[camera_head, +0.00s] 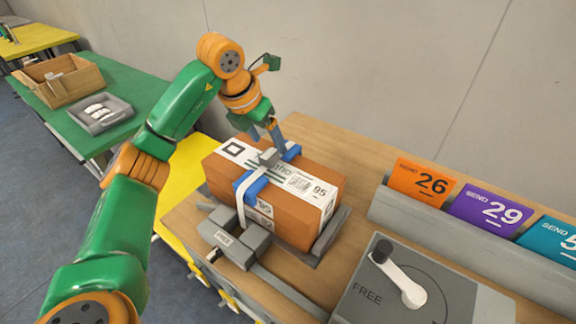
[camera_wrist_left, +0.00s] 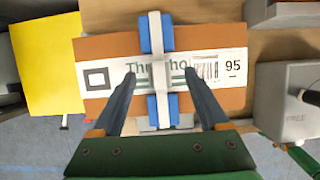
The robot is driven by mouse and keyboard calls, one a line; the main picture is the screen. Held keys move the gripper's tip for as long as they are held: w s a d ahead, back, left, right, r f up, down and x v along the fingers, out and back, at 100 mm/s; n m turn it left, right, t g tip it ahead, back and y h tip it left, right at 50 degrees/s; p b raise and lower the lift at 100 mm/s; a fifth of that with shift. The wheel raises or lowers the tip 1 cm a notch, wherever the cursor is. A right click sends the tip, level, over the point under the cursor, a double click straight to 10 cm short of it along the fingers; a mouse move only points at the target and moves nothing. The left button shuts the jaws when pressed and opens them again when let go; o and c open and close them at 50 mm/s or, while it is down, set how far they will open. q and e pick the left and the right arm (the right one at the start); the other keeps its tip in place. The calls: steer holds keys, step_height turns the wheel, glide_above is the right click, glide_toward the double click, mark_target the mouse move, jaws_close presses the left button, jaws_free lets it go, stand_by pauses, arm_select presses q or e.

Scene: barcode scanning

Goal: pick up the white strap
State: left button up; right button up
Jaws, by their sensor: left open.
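The white strap (camera_head: 239,213) runs over a brown box (camera_head: 286,228) and down its front side, with blue corner pieces (camera_head: 252,187) under it at the top edges. A grey block (camera_head: 269,157) sits on the strap on top of the box. In the left wrist view the strap (camera_wrist_left: 153,38) runs up and down the picture across the box's white label. My left gripper (camera_head: 267,138) is open above the box. In the left wrist view its fingertips (camera_wrist_left: 160,75) lie one on each side of the strap, apart from it; I cannot tell their height. My right gripper is not in view.
The box sits in a grey holder (camera_head: 330,232) with a grey clamp (camera_head: 235,236) in front, on a wooden table (camera_head: 340,150). A grey FREE box with a lever (camera_head: 400,278) and several coloured SEND cards (camera_head: 424,184) stand at the right. A green table (camera_head: 140,85) is behind left.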

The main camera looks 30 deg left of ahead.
mark_target(268, 155)
arm_select(q)
steer(key=shift+w+a+f, duration=0.2)
steer(key=shift+a+f, duration=0.05)
steer(key=shift+f, duration=0.1)
steer(key=shift+s+d+f+p, duration=0.1)
steer(key=shift+s+f+p, duration=0.25)
steer(key=shift+f+p, duration=0.25)
steer(key=shift+s+d+f+p, duration=0.1)
steer(key=shift+s+f+p, duration=0.25)
steer(key=shift+f, duration=0.3)
steer(key=x, duration=0.2)
steer(key=shift+w+a+f, duration=0.1)
steer(key=shift+w+f, duration=0.1)
steer(key=shift+w, duration=0.15)
steer(key=shift+w+f, duration=0.2)
steer(key=shift+w, duration=0.05)
steer(key=shift+s+r, duration=0.15)
steer(key=c, duration=0.6)
jaws_close()
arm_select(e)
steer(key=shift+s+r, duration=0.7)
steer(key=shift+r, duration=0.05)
